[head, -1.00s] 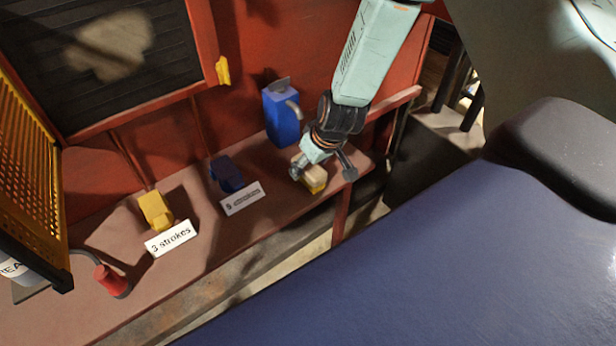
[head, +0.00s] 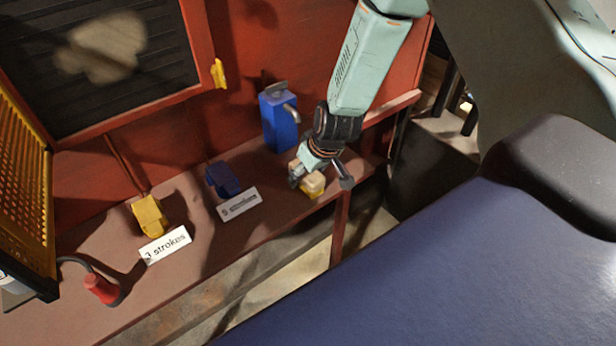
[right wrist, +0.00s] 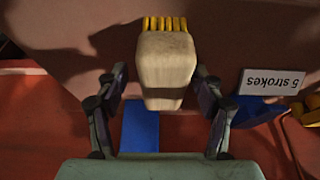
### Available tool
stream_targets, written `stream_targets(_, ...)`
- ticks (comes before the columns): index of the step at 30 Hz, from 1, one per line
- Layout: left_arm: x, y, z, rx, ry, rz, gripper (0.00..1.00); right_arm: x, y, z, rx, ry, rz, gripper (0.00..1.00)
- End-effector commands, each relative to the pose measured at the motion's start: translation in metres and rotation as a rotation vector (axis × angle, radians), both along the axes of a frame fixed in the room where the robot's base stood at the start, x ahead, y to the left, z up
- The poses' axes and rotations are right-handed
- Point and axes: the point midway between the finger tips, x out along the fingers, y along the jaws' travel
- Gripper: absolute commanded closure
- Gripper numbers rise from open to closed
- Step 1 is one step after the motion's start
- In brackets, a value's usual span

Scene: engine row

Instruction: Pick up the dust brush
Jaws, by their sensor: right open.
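The dust brush, a cream block with yellow bristles, lies on the bench near its right end in the head view (head: 314,185). In the right wrist view the brush (right wrist: 166,75) fills the middle, with its bristles pointing up in the picture. My right gripper (head: 321,180) is open at the brush, with one finger to each side. In the right wrist view the fingers of the right gripper (right wrist: 160,76) flank the block with small visible gaps. The head view partly hides the brush behind the gripper. My left gripper is not in view.
The reddish bench (head: 205,250) also holds a blue can with a spout (head: 279,122), a dark blue object (head: 222,179) by a "5 strokes" card (head: 239,204), a yellow object (head: 151,214) by a "3 strokes" card (head: 166,245), and a red-handled item (head: 101,288). A red wall stands behind.

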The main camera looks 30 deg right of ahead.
Motion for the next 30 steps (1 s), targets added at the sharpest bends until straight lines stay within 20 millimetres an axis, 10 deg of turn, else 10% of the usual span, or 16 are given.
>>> stream_targets(9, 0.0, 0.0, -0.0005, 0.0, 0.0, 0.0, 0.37, 0.0002, 0.0001, -0.0007, 0.0, 0.0, 0.0, 0.33)
stream_targets(30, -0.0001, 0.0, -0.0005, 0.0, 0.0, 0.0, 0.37, 0.0002, 0.0, -0.0006, 0.0, -0.001, 0.0, 0.92)
